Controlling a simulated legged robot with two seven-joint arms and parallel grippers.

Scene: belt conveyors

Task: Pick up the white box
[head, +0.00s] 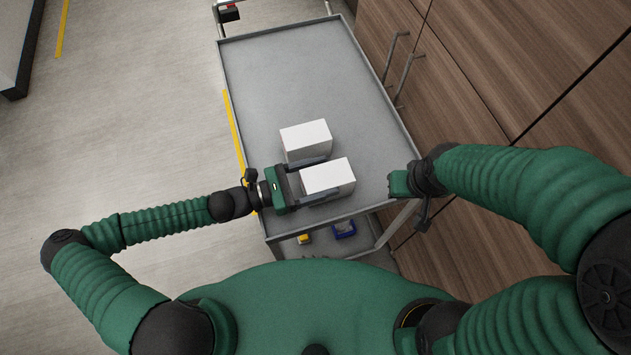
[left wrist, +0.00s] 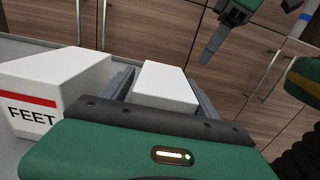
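A white box (head: 326,175) lies on the grey cart near its front edge. A second white box (head: 306,139) lies just behind it. My left gripper (head: 321,178) reaches in from the left, its fingers spread along two sides of the nearer box. In the left wrist view, this nearer box (left wrist: 165,84) sits between the fingers, with a slim gap showing at its left side. The other box (left wrist: 62,82), with a red stripe and the word "FEET", stands left of the gripper. My right gripper (head: 398,184) hangs at the cart's right edge; only one finger shows clearly in the wrist view.
The grey cart top (head: 290,75) is clear behind the boxes. Wooden cabinets (head: 480,70) with handles stand along the right. A blue bin (head: 344,229) and a yellow item (head: 304,239) lie below the top. Open floor (head: 140,100) is at the left.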

